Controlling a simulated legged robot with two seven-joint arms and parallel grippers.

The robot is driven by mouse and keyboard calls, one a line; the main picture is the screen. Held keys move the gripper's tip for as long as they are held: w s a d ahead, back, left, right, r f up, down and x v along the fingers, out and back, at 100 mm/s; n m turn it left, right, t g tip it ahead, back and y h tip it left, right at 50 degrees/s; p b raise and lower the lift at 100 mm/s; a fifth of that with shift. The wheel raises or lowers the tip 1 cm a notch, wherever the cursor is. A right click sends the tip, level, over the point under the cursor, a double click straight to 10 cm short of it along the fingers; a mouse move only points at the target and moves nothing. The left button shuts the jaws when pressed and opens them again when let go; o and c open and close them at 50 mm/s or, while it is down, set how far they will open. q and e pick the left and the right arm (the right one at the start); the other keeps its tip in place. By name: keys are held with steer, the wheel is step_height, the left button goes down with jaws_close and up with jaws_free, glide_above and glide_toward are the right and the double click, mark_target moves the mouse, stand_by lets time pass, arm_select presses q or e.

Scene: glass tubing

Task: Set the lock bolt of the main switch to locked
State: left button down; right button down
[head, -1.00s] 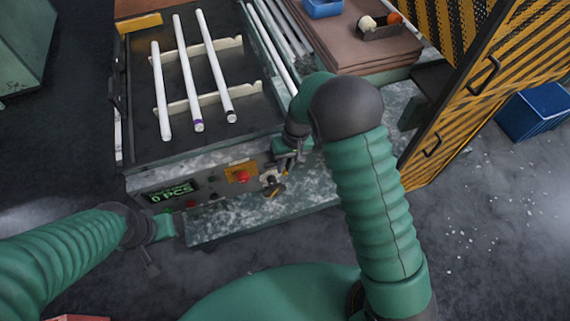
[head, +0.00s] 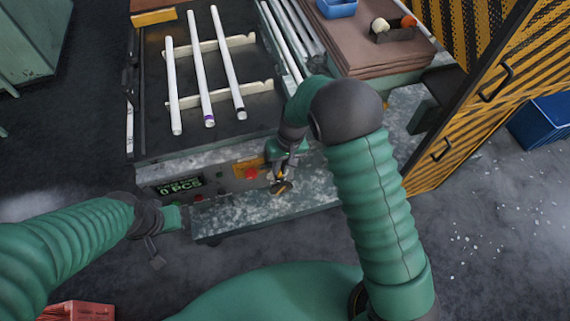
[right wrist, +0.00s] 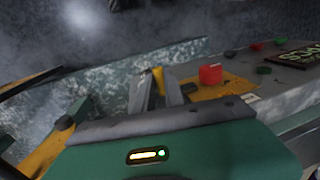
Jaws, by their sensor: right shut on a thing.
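The main switch (head: 281,187) is a dark round knob with yellow on the front panel of the machine, right of the red button. My right gripper (head: 284,171) is at it, its fingers pointing down to the switch. In the right wrist view a small yellow part, seemingly the lock bolt (right wrist: 158,76), shows between my right gripper's fingers (right wrist: 162,88), which are shut on it. The fingers hide much of it, and I cannot tell the bolt's position. My left gripper (head: 155,254) hangs at the lower left, away from the panel; its jaws are too small to read.
The panel bears a red button (head: 250,173) on a yellow plate and a display reading 0 PCS (head: 180,186). Several white tubes (head: 202,75) lie on racks above.

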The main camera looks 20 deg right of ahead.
steer(key=shift+a, duration=0.15)
steer(key=c, duration=1.5)
jaws_free()
steer(key=shift+o, duration=0.5)
steer(key=shift+a, duration=0.1)
steer(key=d+r, duration=0.3)
steer(key=r, duration=1.3)
steer(key=shift+r, duration=0.2)
steer(key=shift+d, duration=0.1)
